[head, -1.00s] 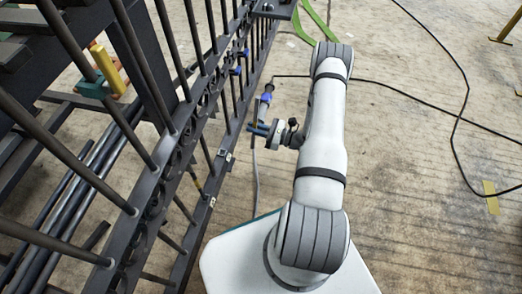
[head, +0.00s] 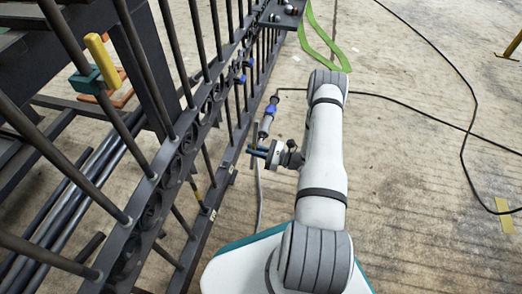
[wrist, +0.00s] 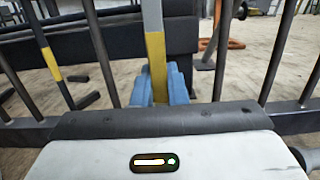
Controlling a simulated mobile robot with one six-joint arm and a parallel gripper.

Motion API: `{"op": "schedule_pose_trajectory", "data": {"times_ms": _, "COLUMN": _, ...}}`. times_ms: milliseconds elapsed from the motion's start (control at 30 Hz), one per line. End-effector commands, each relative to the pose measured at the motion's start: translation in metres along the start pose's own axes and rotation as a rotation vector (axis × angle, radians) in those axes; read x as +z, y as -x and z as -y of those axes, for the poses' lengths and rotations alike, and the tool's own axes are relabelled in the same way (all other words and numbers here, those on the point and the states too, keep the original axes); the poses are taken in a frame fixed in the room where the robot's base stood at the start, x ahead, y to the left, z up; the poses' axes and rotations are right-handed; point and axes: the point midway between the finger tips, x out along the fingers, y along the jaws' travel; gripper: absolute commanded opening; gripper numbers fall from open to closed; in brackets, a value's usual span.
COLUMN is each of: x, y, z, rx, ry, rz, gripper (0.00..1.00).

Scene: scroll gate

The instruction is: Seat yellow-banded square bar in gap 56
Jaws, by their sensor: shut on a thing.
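In the wrist view, the yellow-banded square bar (wrist: 156,52) stands upright between the blue fingers of my gripper (wrist: 160,90). It is grey above and yellow lower down, and its lower end is hidden behind the fingers and gripper body. In the head view my gripper (head: 257,152) is beside the gate, just right of its lower rail, with the bar barely discernible. The gate (head: 150,190) is a dark frame of round bars and rails with openings along it. Small pale tags sit on the lower rail, but no number is legible, so I cannot tell which gap is 56.
Another yellow-banded bar (wrist: 50,65) stands left in the wrist view. A blue-and-grey tool (head: 269,117) is close above my gripper in the head view. Blue clamps sit on the gate. A black cable (head: 420,102) crosses the floor, which is mostly clear at right.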

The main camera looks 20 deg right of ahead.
Motion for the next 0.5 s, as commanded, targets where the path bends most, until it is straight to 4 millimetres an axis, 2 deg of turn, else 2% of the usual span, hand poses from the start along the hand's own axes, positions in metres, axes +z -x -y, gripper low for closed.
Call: {"op": "schedule_pose_trajectory", "data": {"times_ms": 500, "x": -0.004, "y": -0.036, "z": 0.000, "rx": 0.002, "ry": 0.001, "rz": 0.002, "gripper": 0.00}}
